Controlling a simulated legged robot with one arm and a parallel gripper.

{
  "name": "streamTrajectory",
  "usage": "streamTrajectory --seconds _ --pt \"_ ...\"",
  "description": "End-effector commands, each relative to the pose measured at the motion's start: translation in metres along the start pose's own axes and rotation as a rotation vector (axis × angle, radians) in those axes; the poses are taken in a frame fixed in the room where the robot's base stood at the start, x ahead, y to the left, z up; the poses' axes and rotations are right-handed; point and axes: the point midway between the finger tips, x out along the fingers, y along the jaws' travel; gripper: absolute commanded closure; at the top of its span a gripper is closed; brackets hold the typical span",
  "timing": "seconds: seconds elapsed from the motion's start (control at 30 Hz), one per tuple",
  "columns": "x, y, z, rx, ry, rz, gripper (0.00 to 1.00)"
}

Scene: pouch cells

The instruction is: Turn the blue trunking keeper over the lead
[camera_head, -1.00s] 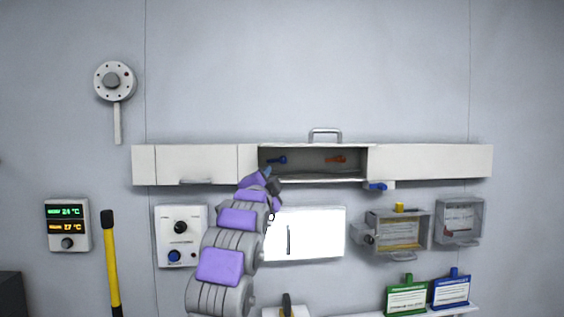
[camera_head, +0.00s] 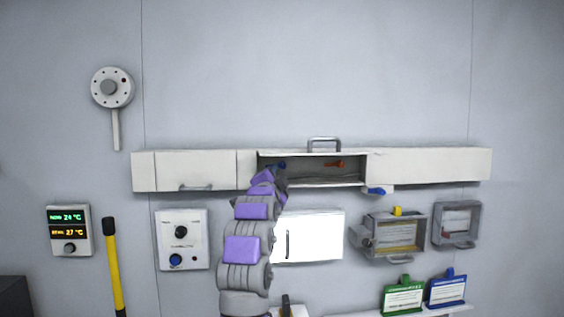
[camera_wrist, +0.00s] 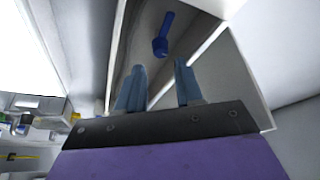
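The blue trunking keeper (camera_wrist: 165,36) is a small blue lever on the back wall inside the open trunking section. In the head view the keeper (camera_head: 281,165) shows just above the end of my arm, partly covered. In the wrist view my gripper (camera_wrist: 158,88) has its two blue-grey fingers apart with nothing between them. The fingertips point at the keeper and are short of it. In the head view my gripper is at the left end of the trunking opening (camera_head: 315,184), its fingers hard to make out. I cannot make out the lead.
An orange keeper (camera_head: 334,164) sits right of the blue one in the same opening. A raised cover with a handle (camera_head: 324,142) is above it. Another blue lever (camera_head: 376,191) is under the trunking's right part. A white panel (camera_head: 310,236) and clear boxes (camera_head: 394,236) hang below.

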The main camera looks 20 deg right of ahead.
Motion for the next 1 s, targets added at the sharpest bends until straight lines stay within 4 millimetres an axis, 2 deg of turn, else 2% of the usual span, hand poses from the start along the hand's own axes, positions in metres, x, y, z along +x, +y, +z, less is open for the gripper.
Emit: streamTrajectory --seconds 0.03,0.17,0.53,0.73,1.0 --pt "0.011 -0.001 -0.004 -0.001 0.001 0.005 0.64" --pt "0.033 -0.002 -0.004 -0.001 0.000 0.003 0.64" --pt "0.070 -0.001 -0.004 -0.001 0.002 0.005 0.64" --pt "0.082 -0.002 -0.003 0.002 0.002 0.002 0.64" --pt "0.086 -0.001 -0.001 0.000 0.001 0.000 0.64"
